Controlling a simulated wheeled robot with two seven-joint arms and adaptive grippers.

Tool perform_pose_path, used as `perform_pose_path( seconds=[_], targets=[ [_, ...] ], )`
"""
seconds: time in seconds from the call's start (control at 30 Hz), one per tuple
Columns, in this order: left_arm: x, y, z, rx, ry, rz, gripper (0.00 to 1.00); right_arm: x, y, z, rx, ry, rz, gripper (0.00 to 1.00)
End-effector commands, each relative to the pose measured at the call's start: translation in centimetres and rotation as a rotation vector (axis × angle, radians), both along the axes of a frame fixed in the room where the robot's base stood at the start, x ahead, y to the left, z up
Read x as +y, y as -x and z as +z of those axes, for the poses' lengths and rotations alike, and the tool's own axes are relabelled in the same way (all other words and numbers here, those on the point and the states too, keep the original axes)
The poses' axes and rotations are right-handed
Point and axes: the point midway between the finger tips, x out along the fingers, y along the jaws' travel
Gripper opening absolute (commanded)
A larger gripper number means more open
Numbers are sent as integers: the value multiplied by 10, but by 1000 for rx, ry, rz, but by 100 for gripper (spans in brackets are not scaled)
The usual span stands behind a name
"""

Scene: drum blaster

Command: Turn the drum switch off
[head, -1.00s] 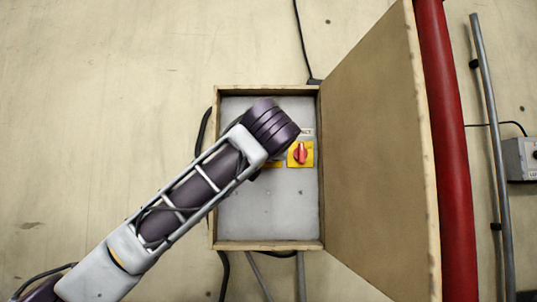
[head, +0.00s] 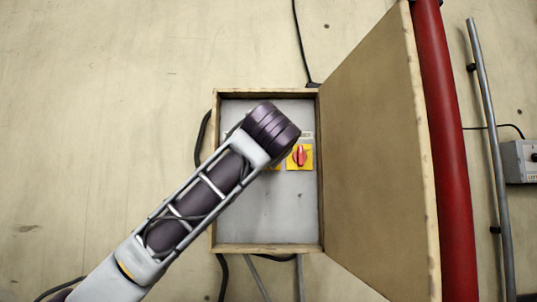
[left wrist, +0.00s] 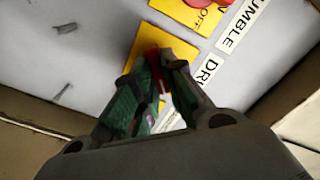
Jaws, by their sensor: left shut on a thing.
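In the left wrist view, my left gripper (left wrist: 161,62) is shut on a red switch knob (left wrist: 153,58) on a yellow plate (left wrist: 182,48). A partly covered label starting "DR" (left wrist: 208,70) lies beside it, so this is the drum switch. The fingers hide most of the knob, and its exact angle cannot be told. In the head view my left arm covers this gripper and most of the drum switch. My right gripper is not in view.
A second red switch (head: 300,156) on a yellow plate sits right of my wrist, with a label ending "UMBLE" (left wrist: 242,24). The grey panel is inside a wooden box (head: 217,215). Its door (head: 380,150) stands open to the right, near a red pipe (head: 448,150).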

Motion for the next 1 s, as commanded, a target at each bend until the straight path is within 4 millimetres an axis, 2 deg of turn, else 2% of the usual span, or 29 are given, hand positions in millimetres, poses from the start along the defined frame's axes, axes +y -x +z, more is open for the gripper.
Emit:
perform_pose_path(
  seconds=[0.7,1.0],
  targets=[
    [-2,0,-2,0,-548,-3,0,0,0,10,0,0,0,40],
    [-2,0,-4,0,-706,-2,0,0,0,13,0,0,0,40]
  ],
)
